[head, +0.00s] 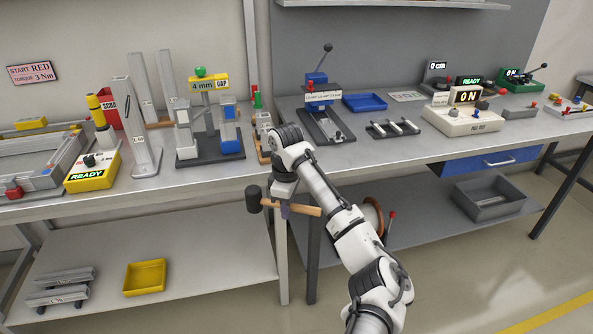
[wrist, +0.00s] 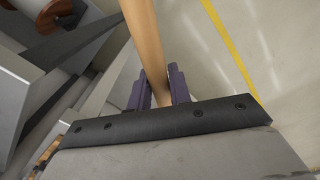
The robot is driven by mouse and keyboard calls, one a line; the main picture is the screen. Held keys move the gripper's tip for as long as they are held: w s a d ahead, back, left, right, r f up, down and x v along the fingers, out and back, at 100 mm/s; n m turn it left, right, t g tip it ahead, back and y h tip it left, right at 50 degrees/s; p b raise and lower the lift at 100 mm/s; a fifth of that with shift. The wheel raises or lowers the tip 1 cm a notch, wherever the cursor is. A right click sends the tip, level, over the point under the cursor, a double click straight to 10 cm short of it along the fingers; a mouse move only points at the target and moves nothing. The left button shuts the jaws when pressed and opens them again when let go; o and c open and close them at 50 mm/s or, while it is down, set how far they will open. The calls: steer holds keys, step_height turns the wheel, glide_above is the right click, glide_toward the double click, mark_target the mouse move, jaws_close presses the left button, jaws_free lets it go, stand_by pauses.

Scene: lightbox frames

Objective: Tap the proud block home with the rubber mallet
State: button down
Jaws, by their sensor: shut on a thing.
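My gripper (head: 285,210) is shut on the wooden handle of the rubber mallet (head: 305,210), in front of the bench edge and below the bench top. The mallet's dark head (head: 253,200) points left, and the handle lies nearly level. In the wrist view, the purple fingers (wrist: 159,92) close around the handle (wrist: 143,38); the mallet head is not in that view. A fixture (head: 212,155) with blue and grey blocks stands on the bench behind, under a yellow "4 mm GAP" sign (head: 208,84). I cannot tell which block stands proud.
The left bench also holds a yellow READY box (head: 93,172) and tall grey profiles (head: 140,125). The right bench holds a lever press (head: 322,95) and a white control box (head: 465,118). A yellow bin (head: 145,277) sits on the lower shelf. The floor at right is clear.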

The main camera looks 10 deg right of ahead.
steer(key=s+a+f+m+b, duration=0.2)
steer(key=a+f+m, duration=0.1)
steer(key=f, duration=0.8)
steer(key=s+a+f+m+b, duration=0.1)
steer(key=s+a+f+m, duration=0.2)
steer(key=f, duration=0.8)
steer(key=s+a+f+m+b, duration=0.1)
steer(key=s+a+f+m, duration=0.2)
steer(key=f, duration=0.5)
steer(key=s+a+f+m+b, duration=0.1)
steer(key=s+a+f+m, duration=0.1)
steer(key=s+a+f, duration=0.3)
step_height(320, 180, down, 4)
steer(key=shift+s+r+m+b, duration=0.25)
steer(key=shift+s+m+b, duration=0.15)
steer(key=shift+s, duration=0.3)
